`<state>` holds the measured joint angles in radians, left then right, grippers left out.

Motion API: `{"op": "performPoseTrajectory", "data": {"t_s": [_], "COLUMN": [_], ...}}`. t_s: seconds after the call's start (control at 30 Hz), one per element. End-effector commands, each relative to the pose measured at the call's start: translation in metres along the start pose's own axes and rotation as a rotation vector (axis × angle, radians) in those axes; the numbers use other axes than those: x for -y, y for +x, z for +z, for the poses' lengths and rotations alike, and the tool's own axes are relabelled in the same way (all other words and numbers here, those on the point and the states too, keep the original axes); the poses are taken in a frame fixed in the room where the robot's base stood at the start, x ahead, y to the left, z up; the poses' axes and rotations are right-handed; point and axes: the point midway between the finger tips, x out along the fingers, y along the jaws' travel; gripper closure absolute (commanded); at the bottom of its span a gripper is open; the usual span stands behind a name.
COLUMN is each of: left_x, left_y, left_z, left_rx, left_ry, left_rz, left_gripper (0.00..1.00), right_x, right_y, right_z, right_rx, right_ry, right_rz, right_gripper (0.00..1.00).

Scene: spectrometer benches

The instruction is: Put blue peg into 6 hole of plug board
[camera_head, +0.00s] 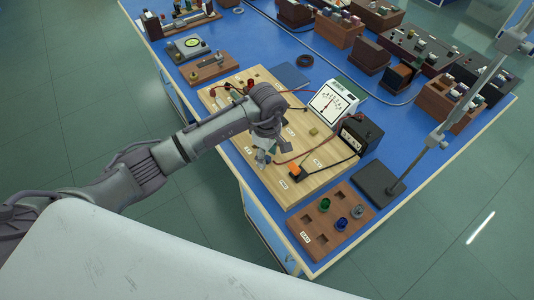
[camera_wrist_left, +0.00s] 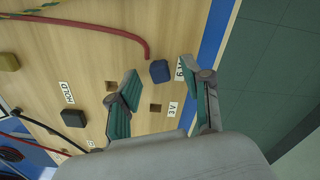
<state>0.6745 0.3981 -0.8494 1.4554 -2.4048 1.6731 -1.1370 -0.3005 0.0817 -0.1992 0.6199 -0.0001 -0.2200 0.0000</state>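The blue peg (camera_wrist_left: 160,71) shows in the left wrist view as a small blue block at the light wooden plug board (camera_wrist_left: 70,40). It is beside the "6 V" label (camera_wrist_left: 179,68); how deep it sits I cannot tell. My left gripper (camera_wrist_left: 159,88) is open, with one green-padded finger on each side of the peg and gaps between. An empty square hole (camera_wrist_left: 155,107) is next to the "3V" label. In the head view my left gripper (camera_head: 263,157) is low over the front left of the plug board (camera_head: 285,187) and hides the peg. My right gripper is out of view.
A red cable (camera_wrist_left: 85,22) curves close to the peg. A brown rack (camera_head: 318,236) with a green peg (camera_head: 325,205) lies in front. A metal stand (camera_head: 379,184) is at right.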

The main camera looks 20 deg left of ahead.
Motion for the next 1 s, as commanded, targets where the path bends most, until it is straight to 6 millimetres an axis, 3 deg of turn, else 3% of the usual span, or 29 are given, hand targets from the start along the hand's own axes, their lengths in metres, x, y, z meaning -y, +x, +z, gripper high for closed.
{"op": "performPoseTrajectory", "data": {"t_s": [0.33,0.73,1.0], "left_x": [-0.001,-0.001,0.000], "left_y": [-0.011,-0.091,-0.118], "left_z": [-0.001,-0.001,0.000], "left_rx": [-0.001,-0.001,0.000], "left_ry": [0.000,0.001,-0.001], "left_rz": [0.003,0.004,0.000], "left_gripper": [0.51,0.51,0.51], "right_x": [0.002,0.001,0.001], "right_y": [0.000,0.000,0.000], "right_z": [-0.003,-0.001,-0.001], "right_rx": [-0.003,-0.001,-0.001], "right_ry": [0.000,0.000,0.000], "right_rz": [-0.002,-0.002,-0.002], "right_gripper": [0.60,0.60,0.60]}}
